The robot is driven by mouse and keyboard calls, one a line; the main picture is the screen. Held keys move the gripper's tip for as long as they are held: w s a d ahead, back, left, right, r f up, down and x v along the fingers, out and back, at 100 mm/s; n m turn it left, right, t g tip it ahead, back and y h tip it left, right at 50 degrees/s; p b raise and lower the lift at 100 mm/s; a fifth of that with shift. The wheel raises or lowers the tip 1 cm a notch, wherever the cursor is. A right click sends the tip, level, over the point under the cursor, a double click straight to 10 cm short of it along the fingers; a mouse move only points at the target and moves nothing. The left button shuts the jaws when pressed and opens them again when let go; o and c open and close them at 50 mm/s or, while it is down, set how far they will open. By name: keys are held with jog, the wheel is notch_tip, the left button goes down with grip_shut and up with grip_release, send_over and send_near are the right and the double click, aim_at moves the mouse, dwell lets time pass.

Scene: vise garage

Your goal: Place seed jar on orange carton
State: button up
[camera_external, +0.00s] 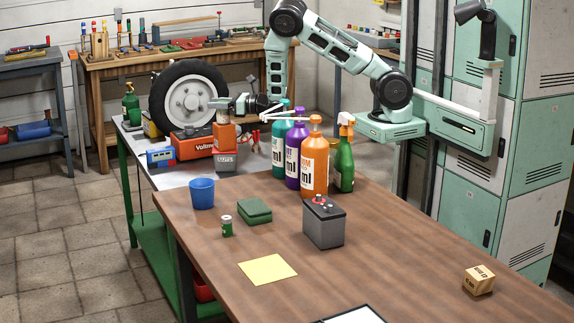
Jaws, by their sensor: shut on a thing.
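My gripper (222,104) reaches left from the wrist and is shut on a small orange-brown thing (223,117), which looks like the seed jar; the fingers partly hide it. It is right over the orange carton (225,136), upright in the picture. I cannot tell whether the held thing touches the carton's top. The orange carton appears to stand on a grey box marked NUTS (225,162) near the edge of the grey bench.
An orange Voltmax case (190,148) and a tire (188,98) stand left of the carton. Tall teal (279,160), purple (293,165), orange (315,172) and green bottles (345,166) stand to the right. A blue cup (202,192) and small green jar (227,226) are on the brown table.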

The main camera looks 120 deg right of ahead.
jog(key=shift+f, duration=0.1)
jog(key=o, duration=1)
jog(key=shift+r, duration=0.2)
jog(key=shift+p+v, duration=0.5)
jog(key=shift+v, duration=5.5)
